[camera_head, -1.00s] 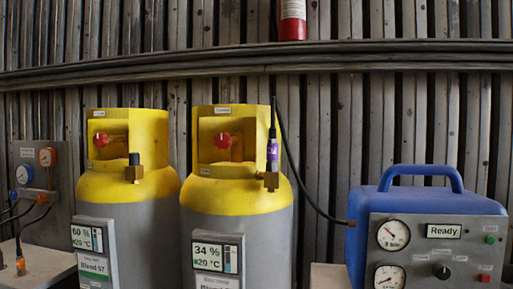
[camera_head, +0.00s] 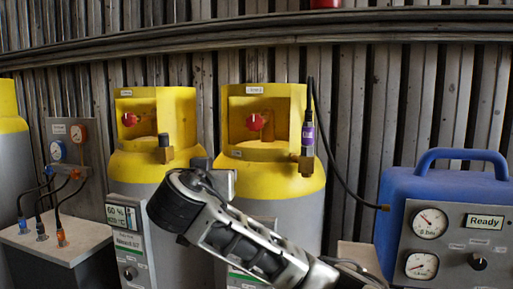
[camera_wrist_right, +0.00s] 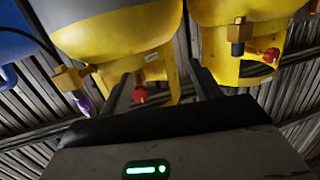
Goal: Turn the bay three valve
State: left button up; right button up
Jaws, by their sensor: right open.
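Two grey cylinders with yellow collars stand at the centre: a middle one (camera_head: 123,170) and a right one (camera_head: 280,180). Each has a red valve knob in its collar opening, the middle knob (camera_head: 130,119) and the right knob (camera_head: 255,122). Bay labels are too small to read. My right gripper (camera_head: 222,178) is in front of the right cylinder, below its knob; its fingers are mostly hidden in the head view. In the right wrist view the open, empty fingers (camera_wrist_right: 160,78) point toward the right cylinder's collar, with its red knob (camera_wrist_right: 140,95) close to the left finger. Contact is unclear. My left gripper is out of view.
A purple hose fitting (camera_head: 308,137) stands on the right cylinder's brass outlet, its black hose running to the blue machine (camera_head: 440,190). A gauge panel (camera_head: 75,150) and grey box (camera_head: 50,245) stand left. Another yellow-topped cylinder (camera_head: 10,120) shows at the left edge.

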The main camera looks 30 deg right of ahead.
aim_at(254, 123)
jog(key=s+d+r+m+g+h, duration=0.25)
jog(key=d+r+m+h, duration=0.2)
jog(key=r, duration=0.55)
jog(key=shift+t+y, duration=0.35)
jog(key=shift+t, duration=0.1)
jog(key=p+x, duration=0.5)
jog(key=x, duration=0.8)
jog(key=shift+w+d+f+p, duration=0.15)
jog(key=shift+w+p, duration=0.2)
jog(key=shift+w, duration=0.05)
jog(key=shift+w+d+f, duration=0.1)
jog(key=shift+w+d, duration=0.15)
jog(key=shift+d, duration=0.05)
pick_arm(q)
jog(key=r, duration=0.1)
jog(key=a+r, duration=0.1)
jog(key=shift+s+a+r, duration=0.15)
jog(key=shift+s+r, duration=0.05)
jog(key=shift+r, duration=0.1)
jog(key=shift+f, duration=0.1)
pick_arm(e)
jog(key=c, duration=1)
